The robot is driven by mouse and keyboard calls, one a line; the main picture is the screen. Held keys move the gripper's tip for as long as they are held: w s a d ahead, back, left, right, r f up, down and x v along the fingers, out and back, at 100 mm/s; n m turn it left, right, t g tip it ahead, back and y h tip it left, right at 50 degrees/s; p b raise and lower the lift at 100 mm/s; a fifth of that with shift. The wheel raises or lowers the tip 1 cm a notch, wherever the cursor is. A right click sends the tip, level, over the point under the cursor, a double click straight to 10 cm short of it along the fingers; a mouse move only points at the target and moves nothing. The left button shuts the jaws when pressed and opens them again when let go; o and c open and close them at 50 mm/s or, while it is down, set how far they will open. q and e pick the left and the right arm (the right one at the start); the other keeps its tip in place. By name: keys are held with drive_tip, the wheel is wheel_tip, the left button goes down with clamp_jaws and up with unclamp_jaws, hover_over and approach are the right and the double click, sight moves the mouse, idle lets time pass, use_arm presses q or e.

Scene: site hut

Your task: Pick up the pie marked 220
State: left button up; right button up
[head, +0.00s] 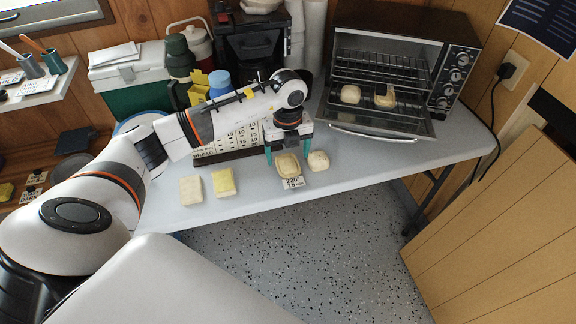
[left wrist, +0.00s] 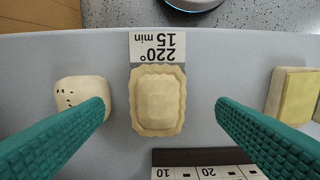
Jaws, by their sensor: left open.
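The pie (head: 288,165) is pale, rectangular with a crimped edge, and lies on the grey table (head: 345,174). A white card (head: 292,183) reading "220° 15 min" lies against its front edge. In the left wrist view the pie (left wrist: 157,100) sits between the two green fingers, with the card (left wrist: 157,47) beyond it. My left gripper (head: 287,150) is open above the pie, its fingers apart from it on both sides. In the left wrist view the left gripper (left wrist: 160,115) holds nothing. My right gripper is not in view.
A pale bun (head: 318,160) lies close right of the pie; in the wrist view this bun (left wrist: 78,97) is near one fingertip. Two pale blocks (head: 191,190) (head: 223,182) lie left. An open toaster oven (head: 398,70) holds two baked items. A bread chart (head: 225,146) stands behind.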

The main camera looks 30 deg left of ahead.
sight(288, 162)
use_arm(q)
drive_tip(key=f, duration=0.4)
drive_tip(key=shift+w+a+f, duration=0.2)
drive_tip(key=shift+w+f, duration=0.05)
drive_tip(key=shift+w, duration=0.05)
drive_tip(key=shift+c, duration=0.3)
drive_tip(key=shift+r, duration=0.1)
drive_tip(key=c, duration=1.1)
